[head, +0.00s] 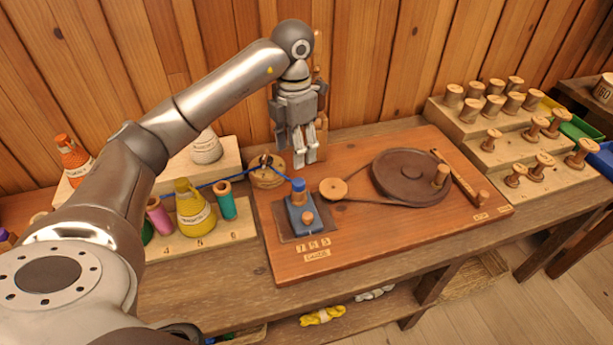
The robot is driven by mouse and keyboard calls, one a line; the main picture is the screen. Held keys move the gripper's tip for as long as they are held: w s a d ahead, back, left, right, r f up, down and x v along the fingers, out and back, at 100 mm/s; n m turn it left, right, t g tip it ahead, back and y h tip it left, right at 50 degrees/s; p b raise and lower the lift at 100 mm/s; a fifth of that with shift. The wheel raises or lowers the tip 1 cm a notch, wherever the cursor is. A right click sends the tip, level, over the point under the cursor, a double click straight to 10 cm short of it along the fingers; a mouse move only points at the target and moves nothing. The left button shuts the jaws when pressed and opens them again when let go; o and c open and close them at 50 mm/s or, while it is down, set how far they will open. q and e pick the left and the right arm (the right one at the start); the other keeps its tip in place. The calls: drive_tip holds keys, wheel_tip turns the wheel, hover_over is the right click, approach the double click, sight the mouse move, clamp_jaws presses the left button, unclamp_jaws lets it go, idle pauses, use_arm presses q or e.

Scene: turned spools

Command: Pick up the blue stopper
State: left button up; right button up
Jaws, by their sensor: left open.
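A blue stopper-like piece (298,185) with a wooden band below it stands at the back of a blue-grey block (297,220). I cannot tell for sure that this piece is the stopper. My left gripper (305,162) hangs above and behind the block, fingers pointing down. It is open and holds nothing that I can see. My right gripper is not in view.
A large dark wheel (409,177) with a belt to a small wooden pulley (334,189) lies right of the block. A blue cord runs left past a yellow cone (194,213) and a teal spool (226,203). Stepped racks (478,140) of spools stand at the right.

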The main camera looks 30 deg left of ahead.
sight(298, 181)
use_arm(q)
drive_tip(key=f, duration=0.1)
drive_tip(key=s+f, duration=0.1)
drive_tip(key=f, duration=0.1)
drive_tip(key=shift+f, duration=0.4)
drive_tip(key=shift+w+d+f+p, duration=0.1)
drive_tip(key=shift+d+f+p, duration=0.05)
drive_tip(key=shift+f+p, duration=0.2)
drive_tip(key=f, duration=0.2)
drive_tip(key=f+p, duration=0.1)
drive_tip(key=f, duration=0.1)
drive_tip(key=shift+w+d+f, duration=0.15)
drive_tip(key=shift+w+f, duration=0.05)
drive_tip(key=shift+f, duration=0.1)
drive_tip(key=c, duration=0.8)
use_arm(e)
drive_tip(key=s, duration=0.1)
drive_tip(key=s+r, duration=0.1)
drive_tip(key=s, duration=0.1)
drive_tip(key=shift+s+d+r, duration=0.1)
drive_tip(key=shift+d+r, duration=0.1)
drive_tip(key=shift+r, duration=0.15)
